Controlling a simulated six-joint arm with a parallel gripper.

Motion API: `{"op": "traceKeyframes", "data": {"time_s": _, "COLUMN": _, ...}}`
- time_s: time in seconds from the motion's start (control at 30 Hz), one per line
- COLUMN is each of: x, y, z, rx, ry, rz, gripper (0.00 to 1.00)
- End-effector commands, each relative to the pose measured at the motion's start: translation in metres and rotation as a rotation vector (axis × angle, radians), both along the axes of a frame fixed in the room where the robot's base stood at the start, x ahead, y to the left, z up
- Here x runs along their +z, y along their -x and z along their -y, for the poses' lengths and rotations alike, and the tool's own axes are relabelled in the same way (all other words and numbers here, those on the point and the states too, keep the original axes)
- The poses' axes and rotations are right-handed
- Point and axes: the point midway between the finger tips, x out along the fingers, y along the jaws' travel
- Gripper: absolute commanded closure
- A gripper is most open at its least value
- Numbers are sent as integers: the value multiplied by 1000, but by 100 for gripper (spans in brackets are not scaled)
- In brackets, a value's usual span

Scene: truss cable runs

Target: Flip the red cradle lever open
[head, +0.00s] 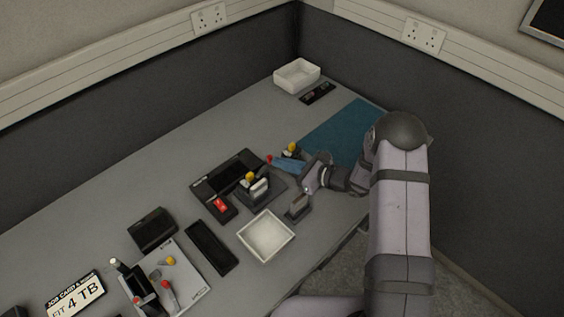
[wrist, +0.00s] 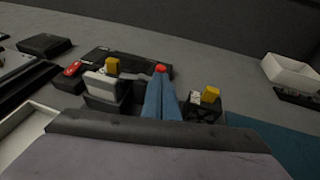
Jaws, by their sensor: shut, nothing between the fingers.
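A red knob (head: 269,158) shows right at the tips of my gripper (head: 276,161), which has blue fingers. In the wrist view the red knob (wrist: 160,68) appears just beyond the closed fingertips (wrist: 160,78); I cannot tell whether they touch. The lever's arm and the cradle under it are mostly hidden by the fingers, so its angle is unclear. My gripper is shut and empty. A dark block with a grey piece and a yellow knob (head: 250,176) stands beside the fingers. Another yellow knob (head: 292,147) is on their other side.
A black tray (head: 228,171) and a red rocker switch (head: 221,205) are nearby. A white square tray (head: 266,236) lies in front. A pale board (head: 190,280) with red and yellow knobs is at lower left. A blue mat (head: 335,135) and white bin (head: 297,75) lie behind.

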Motion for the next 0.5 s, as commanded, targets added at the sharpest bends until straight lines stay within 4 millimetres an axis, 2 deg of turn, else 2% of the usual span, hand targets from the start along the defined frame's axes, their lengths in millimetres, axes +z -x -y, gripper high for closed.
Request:
{"op": "traceKeyframes", "data": {"time_s": 0.23, "x": -2, "y": -4, "z": 0, "rx": 47, "ry": -5, "rz": 7, "gripper": 100}}
{"op": "traceKeyframes", "data": {"time_s": 0.5, "x": -4, "y": -15, "z": -2, "rx": 216, "ry": -4, "rz": 11, "gripper": 100}}
